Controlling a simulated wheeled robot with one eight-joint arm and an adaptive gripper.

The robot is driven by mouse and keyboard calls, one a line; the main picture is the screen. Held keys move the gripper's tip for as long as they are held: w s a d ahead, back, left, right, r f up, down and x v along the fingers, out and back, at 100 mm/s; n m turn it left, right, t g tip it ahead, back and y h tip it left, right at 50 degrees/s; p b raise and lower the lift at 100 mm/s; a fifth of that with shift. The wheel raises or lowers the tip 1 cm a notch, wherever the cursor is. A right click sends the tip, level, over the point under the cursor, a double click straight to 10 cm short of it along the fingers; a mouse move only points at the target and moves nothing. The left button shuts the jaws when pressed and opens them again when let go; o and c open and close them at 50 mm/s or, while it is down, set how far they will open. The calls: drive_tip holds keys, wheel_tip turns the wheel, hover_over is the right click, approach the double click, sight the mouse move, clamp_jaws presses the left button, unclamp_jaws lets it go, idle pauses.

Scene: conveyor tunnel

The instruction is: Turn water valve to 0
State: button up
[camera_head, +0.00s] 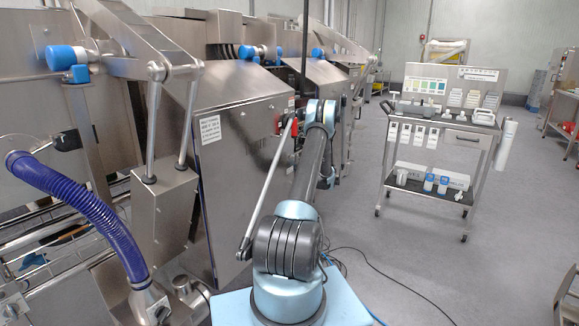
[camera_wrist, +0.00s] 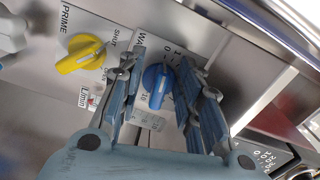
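The water valve is a blue knob (camera_wrist: 157,85) on a metal panel in the wrist view. A label plate (camera_wrist: 148,42) around it starts with "WA" and carries a numbered scale, with 0 near the upper right and 10 near the lower left. A white mark runs along the knob. My gripper (camera_wrist: 158,84) is open, with one finger on each side of the blue knob. I cannot tell whether the fingers touch it. In the head view my arm reaches toward the machine, and the gripper and valve are hidden.
A yellow knob (camera_wrist: 82,53) labelled PRIME and SHUT sits left of the valve, close to the left finger. A dark dial scale (camera_wrist: 267,160) lies at the lower right. In the head view, a cart (camera_head: 441,135) stands right, with clear floor (camera_head: 400,245) before it.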

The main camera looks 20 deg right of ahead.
drive_tip(key=v, duration=1.2)
